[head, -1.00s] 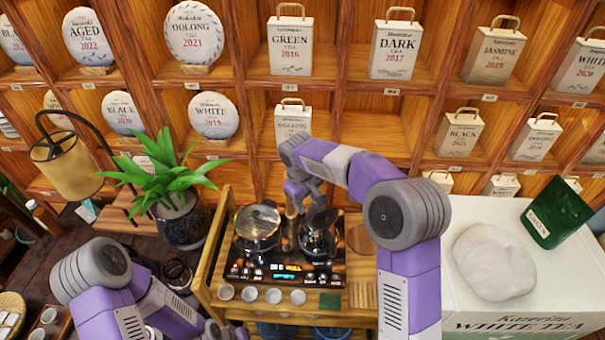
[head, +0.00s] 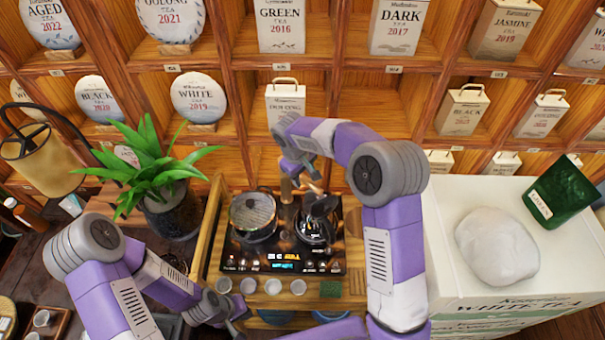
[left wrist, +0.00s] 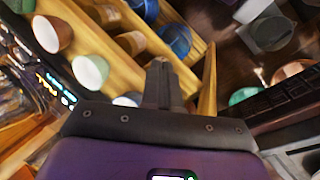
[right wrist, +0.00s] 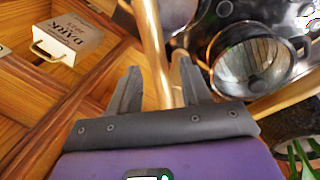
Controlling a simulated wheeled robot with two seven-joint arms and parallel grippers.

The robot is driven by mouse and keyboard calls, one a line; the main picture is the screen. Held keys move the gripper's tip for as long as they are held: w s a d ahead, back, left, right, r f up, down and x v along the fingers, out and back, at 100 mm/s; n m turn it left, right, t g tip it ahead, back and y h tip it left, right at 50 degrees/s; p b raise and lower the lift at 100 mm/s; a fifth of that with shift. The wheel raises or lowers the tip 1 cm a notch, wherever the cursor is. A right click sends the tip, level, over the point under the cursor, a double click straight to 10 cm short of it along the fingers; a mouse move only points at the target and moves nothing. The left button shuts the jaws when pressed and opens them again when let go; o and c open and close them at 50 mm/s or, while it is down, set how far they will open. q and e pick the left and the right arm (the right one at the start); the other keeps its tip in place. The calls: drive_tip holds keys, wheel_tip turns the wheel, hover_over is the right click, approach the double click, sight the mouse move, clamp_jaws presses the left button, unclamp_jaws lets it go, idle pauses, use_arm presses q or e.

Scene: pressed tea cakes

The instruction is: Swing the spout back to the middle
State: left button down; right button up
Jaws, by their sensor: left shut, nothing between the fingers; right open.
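The brass spout (right wrist: 151,45) shows in the right wrist view as a shiny pipe running down between the fingers of my right gripper (right wrist: 157,85), which is open. In the head view, part of the brass spout (head: 286,189) stands behind the hob, and my right gripper (head: 303,180) is beside it, partly hidden by its own arm. I cannot tell whether a finger touches the pipe. My left gripper (left wrist: 161,72) is shut and empty, low at the left front of the tea cart in the head view (head: 236,314).
A glass pot (head: 253,214) and a dark kettle (head: 315,228) stand on the black hob (head: 275,263), close under the right gripper. Several cups (head: 248,286) line the cart's front. A plant (head: 160,175) stands left; a white box (head: 465,285) stands right.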

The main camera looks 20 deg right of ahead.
clamp_jaws()
idle(0.5)
